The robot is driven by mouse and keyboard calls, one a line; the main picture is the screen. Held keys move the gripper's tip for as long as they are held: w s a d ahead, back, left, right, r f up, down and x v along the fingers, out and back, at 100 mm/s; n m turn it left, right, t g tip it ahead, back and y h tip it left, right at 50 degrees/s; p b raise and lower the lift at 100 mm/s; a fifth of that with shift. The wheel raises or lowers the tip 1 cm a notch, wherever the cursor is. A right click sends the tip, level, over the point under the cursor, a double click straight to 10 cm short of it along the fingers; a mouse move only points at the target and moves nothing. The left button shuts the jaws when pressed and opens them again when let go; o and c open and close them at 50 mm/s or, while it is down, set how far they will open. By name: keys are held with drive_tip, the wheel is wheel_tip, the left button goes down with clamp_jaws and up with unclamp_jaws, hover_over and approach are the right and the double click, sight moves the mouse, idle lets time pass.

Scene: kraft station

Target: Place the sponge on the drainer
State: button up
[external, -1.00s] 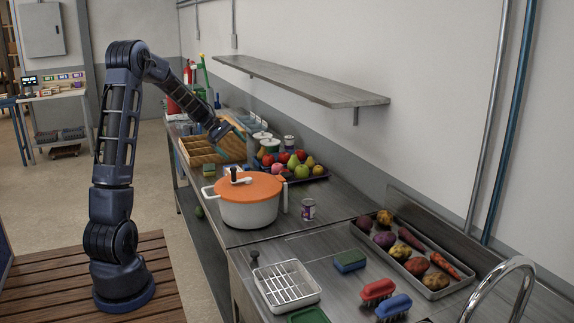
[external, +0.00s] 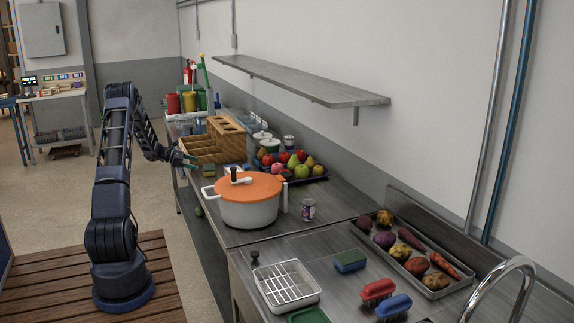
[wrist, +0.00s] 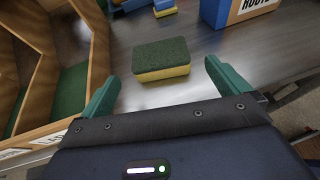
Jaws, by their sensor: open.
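A sponge (wrist: 161,58) with a dark green top and yellow underside lies flat on the metal counter in the wrist view. My gripper (wrist: 161,78) is open and empty, with its green fingers to either side of the sponge's near side and apart from it. In the external view my gripper (external: 186,160) is at the counter's left edge, by the wooden organizer. The white wire drainer (external: 287,284) stands empty at the front of the counter.
The wooden organizer (external: 233,140) stands beside my gripper. A white pot with an orange lid (external: 249,213) stands between it and the drainer. A fruit tray, a can (external: 308,209), brushes (external: 378,290) and a vegetable tray are farther right. A shelf (external: 300,82) hangs above.

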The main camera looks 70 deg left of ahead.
sight(208, 167)
drive_tip(key=x, duration=0.5)
drive_tip(key=shift+w+d+f, duration=0.15)
drive_tip(key=shift+w, duration=0.1)
drive_tip(key=shift+x, duration=2.5)
drive_tip(key=shift+f, duration=0.1)
drive_tip(key=c, duration=0.9)
drive_tip(key=shift+o, duration=0.2)
